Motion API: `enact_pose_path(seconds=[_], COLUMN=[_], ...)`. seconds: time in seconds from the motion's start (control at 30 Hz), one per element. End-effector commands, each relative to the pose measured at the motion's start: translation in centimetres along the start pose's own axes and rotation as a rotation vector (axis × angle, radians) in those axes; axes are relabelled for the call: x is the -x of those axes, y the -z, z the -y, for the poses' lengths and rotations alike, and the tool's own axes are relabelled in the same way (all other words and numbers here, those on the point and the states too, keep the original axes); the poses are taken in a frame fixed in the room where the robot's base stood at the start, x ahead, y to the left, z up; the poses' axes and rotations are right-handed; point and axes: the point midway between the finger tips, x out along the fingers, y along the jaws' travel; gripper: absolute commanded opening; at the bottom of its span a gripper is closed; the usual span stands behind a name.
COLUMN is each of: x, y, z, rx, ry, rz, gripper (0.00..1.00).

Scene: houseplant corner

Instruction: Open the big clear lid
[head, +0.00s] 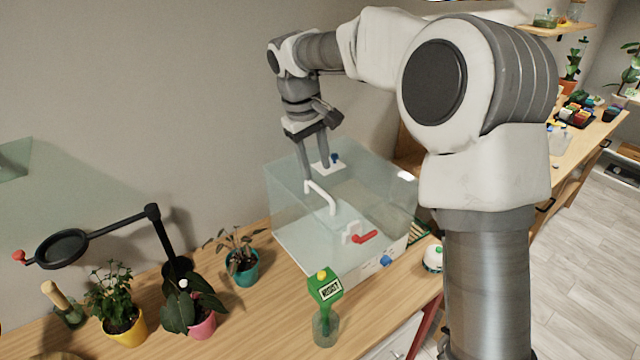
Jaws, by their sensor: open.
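The big clear lid (375,182) is part of a large transparent box on the wooden bench. It looks shut, though its edges are hard to make out. A white bent handle (322,196) shows at the box's middle. My gripper (316,178) points down over the box from above, its two fingers apart and nothing seen between them. The left fingertip is close to the upper end of the white handle; I cannot tell whether they touch. A red-handled part (365,237) and a blue knob (387,261) are toward the box's front.
Potted plants in teal (243,270), pink (202,326) and yellow (126,333) pots and a black magnifier arm (110,226) are at left. A round white device (433,258) sits right of the box. The wall is close behind.

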Motion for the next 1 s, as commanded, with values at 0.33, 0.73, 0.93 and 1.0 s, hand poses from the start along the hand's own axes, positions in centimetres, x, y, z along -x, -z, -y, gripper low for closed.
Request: enact_pose_path(seconds=[0.33,0.73,0.93,1.0], x=[-5.3,-6.0,-5.9,-5.9], y=[0.0,0.0,0.0,0.0], z=[0.0,0.0,0.0,0.0], rx=[0.001,0.0,0.0,0.0], ry=[0.001,0.0,0.0,0.0], rz=[0.001,-0.001,-0.001,-0.001], gripper=[0.45,0.43,0.07,0.0])
